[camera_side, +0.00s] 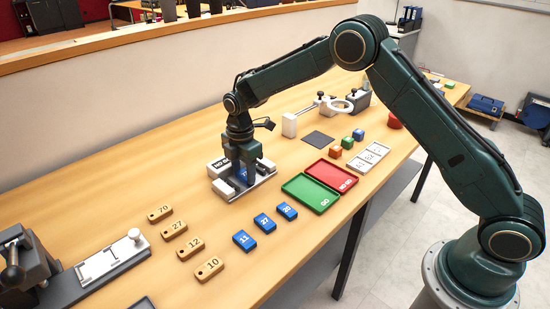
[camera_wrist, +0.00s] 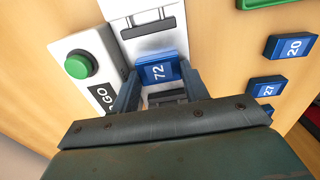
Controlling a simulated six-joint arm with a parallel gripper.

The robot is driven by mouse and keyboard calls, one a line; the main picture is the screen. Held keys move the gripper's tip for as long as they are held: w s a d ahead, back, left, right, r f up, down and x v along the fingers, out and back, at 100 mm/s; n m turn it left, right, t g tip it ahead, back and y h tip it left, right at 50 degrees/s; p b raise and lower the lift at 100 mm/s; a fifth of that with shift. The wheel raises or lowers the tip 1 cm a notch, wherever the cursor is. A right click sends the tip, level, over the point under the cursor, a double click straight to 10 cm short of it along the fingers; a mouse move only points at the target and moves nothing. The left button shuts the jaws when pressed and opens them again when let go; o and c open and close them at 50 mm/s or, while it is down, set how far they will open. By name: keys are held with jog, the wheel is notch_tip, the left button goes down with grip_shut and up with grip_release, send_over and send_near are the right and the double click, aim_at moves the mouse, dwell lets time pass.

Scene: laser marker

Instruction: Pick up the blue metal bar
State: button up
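A blue metal bar (camera_wrist: 157,70) marked 72 sits in the white and grey fixture (camera_wrist: 150,26), between my gripper's fingers in the wrist view. My gripper (camera_side: 241,176) is down at this fixture in the side view, where only a little blue shows between the fingers. The fingers stand at both sides of the bar, very close to it; whether they press on it I cannot tell. Three more blue bars lie on the table in a row: 11 (camera_side: 244,240), 27 (camera_side: 265,223) and 20 (camera_side: 287,211).
A white box with a green button (camera_wrist: 77,65) stands beside the fixture. A green tray (camera_side: 309,193) and a red tray (camera_side: 331,175) lie to the right. Several tan tags (camera_side: 174,230) lie at the front left. Bare wooden table lies between these groups.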

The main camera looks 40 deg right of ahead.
aim_at(244, 175)
jog(key=shift+c, duration=0.5)
jog(key=shift+r, duration=0.2)
notch_tip(244, 175, up, 20)
jog(key=shift+f, duration=0.15)
dwell(0.7)
jog(key=s+d+f, duration=0.4)
jog(key=d+f, duration=0.1)
jog(key=d, duration=0.1)
jog(key=s+d+f, duration=0.4)
jog(key=d, duration=0.2)
jog(key=s+d+f, duration=0.4)
jog(key=d+f, duration=0.1)
jog(key=d, duration=0.1)
jog(key=shift+s+f, duration=0.25)
jog(key=shift+f, duration=0.1)
jog(key=shift+f, duration=0.25)
